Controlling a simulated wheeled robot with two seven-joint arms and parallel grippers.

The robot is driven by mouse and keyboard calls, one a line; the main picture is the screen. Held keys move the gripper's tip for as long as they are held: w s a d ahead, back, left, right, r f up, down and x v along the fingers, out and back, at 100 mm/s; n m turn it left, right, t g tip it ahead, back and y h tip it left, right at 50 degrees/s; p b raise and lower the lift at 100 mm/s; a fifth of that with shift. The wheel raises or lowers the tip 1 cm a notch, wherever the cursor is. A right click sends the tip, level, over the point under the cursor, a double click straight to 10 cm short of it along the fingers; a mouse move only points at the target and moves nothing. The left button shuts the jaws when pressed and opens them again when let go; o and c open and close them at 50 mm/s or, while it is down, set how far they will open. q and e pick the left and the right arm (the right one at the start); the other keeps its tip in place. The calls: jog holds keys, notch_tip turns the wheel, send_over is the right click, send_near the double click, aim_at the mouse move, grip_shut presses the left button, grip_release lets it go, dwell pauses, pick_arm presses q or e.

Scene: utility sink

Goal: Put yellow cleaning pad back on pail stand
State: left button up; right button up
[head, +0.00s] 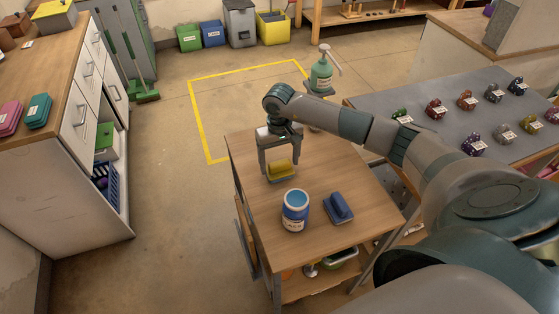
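The yellow cleaning pad (279,169), with a blue underside, is near the back left of the wooden stand top (262,206). My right gripper (280,167) points down over it with one finger on each side of the pad. Whether the fingers touch it, and whether the pad rests on the wood or is just above it, I cannot tell. A white pail (295,216) with blue contents stands in front of the pad on the same top. My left gripper is not in view.
A blue pad (339,208) lies right of the pail. A green pump bottle (321,75) stands behind my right arm. A grey table (432,103) with several small labelled items is at right. A drawer cabinet (80,120) is at left. Floor between is clear.

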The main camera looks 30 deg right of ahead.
aim_at(280, 162)
dwell(0.3)
notch_tip(280, 162, up, 8)
jog(key=b, duration=0.3)
jog(key=shift+f, duration=0.2)
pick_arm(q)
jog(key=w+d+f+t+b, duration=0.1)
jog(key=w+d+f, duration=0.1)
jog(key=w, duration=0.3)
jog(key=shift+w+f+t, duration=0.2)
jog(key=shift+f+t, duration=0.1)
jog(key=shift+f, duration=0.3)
pick_arm(e)
notch_tip(280, 162, up, 4)
jog(key=shift+r, duration=0.2)
